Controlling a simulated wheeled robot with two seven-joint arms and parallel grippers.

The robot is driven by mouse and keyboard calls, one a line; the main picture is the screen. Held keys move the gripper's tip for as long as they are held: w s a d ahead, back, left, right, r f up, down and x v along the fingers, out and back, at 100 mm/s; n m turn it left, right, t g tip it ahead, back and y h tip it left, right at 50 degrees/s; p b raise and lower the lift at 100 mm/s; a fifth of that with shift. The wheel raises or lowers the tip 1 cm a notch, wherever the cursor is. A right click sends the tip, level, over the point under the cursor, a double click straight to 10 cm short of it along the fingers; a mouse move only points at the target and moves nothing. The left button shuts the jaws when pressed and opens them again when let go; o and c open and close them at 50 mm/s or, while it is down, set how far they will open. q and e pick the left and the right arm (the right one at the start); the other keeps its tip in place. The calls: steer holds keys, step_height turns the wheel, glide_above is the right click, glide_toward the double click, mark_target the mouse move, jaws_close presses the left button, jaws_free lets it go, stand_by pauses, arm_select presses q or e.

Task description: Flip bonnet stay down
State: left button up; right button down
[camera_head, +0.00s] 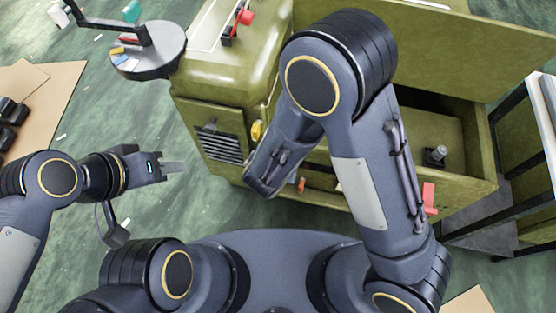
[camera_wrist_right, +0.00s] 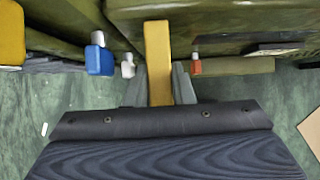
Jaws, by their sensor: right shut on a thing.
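In the right wrist view a flat yellow bar (camera_wrist_right: 158,58), which looks like the bonnet stay, stands upright in the picture against the green chassis. My right gripper (camera_wrist_right: 160,84) is shut on its lower part, with a grey finger on each side. In the head view the right gripper and this bar are hidden behind my right arm. My left gripper (camera_head: 175,168) is out over the floor to the left of the chassis, apart from it and empty. Its fingers show edge-on, so their opening is unclear.
The green chassis (camera_head: 195,85) has a louvred front panel (camera_head: 220,146) and a yellow knob (camera_head: 257,131). Blue (camera_wrist_right: 99,60), white (camera_wrist_right: 128,66) and red (camera_wrist_right: 196,66) parts sit near the bar. A round tray (camera_head: 150,68) stands at upper left. A dark-framed rack is at right.

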steer(key=shift+r, duration=0.15)
stand_by(0.4)
steer(key=c, duration=1.2)
jaws_free()
steer(key=shift+c, duration=0.2)
steer(key=p+v, duration=0.2)
steer(key=v, duration=0.4)
steer(key=shift+a+r+p, duration=0.1)
steer(key=shift+r+p, duration=0.3)
steer(key=shift+s+r, duration=0.35)
steer(key=shift+r, duration=0.1)
